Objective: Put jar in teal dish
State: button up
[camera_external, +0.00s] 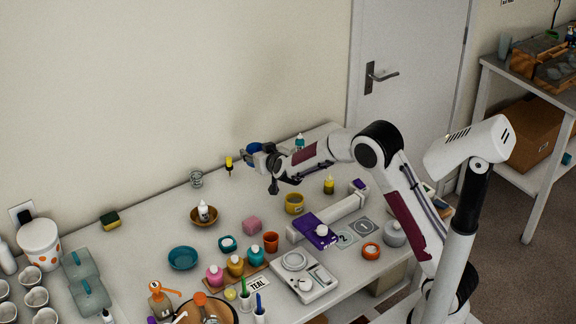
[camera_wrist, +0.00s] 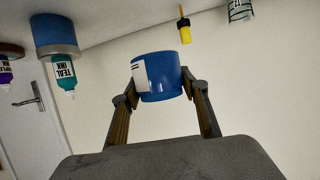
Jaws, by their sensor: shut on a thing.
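My gripper (camera_external: 262,150) is raised above the back of the table. It is shut on a blue jar (camera_external: 252,148), which also shows between the two fingers in the wrist view (camera_wrist: 160,75) with a white label on its side. The wrist view is upside down, with the table at its top. The teal dish (camera_external: 183,258) is a round, shallow bowl on the table, to the left of and nearer the camera than my gripper. It looks empty. It does not show in the wrist view.
A glass (camera_external: 196,178), a yellow-and-black tool (camera_external: 229,164) and a teal ink bottle (camera_wrist: 64,74) are at the back.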

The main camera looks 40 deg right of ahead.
jog(key=s+a, duration=0.5)
jog(key=a, duration=0.7)
jog(key=s+a+r+n+y, duration=0.1)
jog(key=s+a, duration=0.4)
jog(key=a, duration=0.7)
jog(key=s+a+n+y, duration=0.1)
jog(key=s+a, duration=0.5)
jog(key=a, duration=0.6)
jog(key=shift+a+r, duration=0.15)
jog(key=shift+a, duration=0.15)
send_over(182, 263)
jog(key=shift+f, duration=3.15)
jog(key=shift+f, duration=1.85)
jog(key=shift+f, duration=0.75)
